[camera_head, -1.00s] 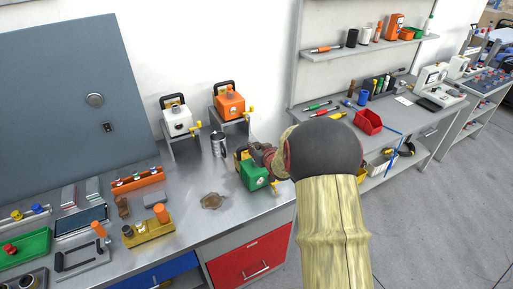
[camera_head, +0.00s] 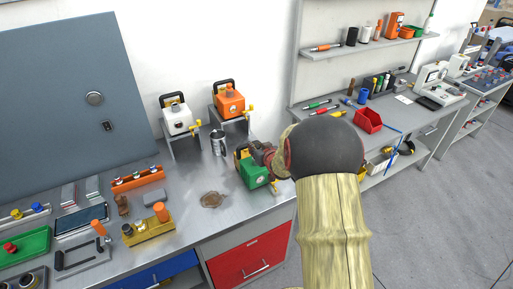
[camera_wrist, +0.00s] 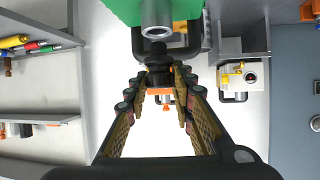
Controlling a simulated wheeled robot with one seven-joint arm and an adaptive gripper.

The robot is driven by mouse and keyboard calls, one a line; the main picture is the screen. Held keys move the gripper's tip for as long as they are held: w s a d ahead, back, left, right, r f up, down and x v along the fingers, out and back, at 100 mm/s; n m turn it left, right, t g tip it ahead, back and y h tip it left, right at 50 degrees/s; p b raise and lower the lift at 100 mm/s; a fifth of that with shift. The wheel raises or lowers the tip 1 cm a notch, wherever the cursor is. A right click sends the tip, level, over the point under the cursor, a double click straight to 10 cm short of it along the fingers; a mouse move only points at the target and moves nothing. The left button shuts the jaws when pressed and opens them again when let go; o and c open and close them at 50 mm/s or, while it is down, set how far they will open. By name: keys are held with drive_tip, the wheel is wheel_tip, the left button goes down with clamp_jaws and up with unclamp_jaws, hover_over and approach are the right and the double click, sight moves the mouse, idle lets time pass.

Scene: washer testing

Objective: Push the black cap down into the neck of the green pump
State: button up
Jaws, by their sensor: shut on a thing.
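The green pump (camera_head: 254,172) stands at the right end of the steel bench, partly covered by my arm. In the wrist view its green body (camera_wrist: 120,10) is at the top, with a round grey neck (camera_wrist: 156,15) pointing toward my gripper. The black cap (camera_wrist: 158,62) is between the fingertips of my gripper (camera_wrist: 158,78), which is shut on it. The cap is lined up with the neck's end and very close to it; I cannot tell whether they touch. In the head view my gripper (camera_head: 264,156) is beside the pump's top, and the cap is hidden.
A metal can (camera_head: 218,143) stands just left of the green pump. A white pump (camera_head: 178,120) and an orange pump (camera_head: 231,104) stand on raised stands behind. A red bin (camera_head: 368,121) is on the bench to the right. The bench front near a brown disc (camera_head: 212,200) is clear.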

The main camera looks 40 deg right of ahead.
drive_tip(key=f+b, duration=0.1)
drive_tip(key=b, duration=0.2)
drive_tip(key=shift+b, duration=1.05)
drive_tip(key=shift+b, duration=0.3)
drive_tip(key=shift+f+b, duration=0.65)
drive_tip(key=shift+f, duration=0.15)
drive_tip(key=o, duration=1)
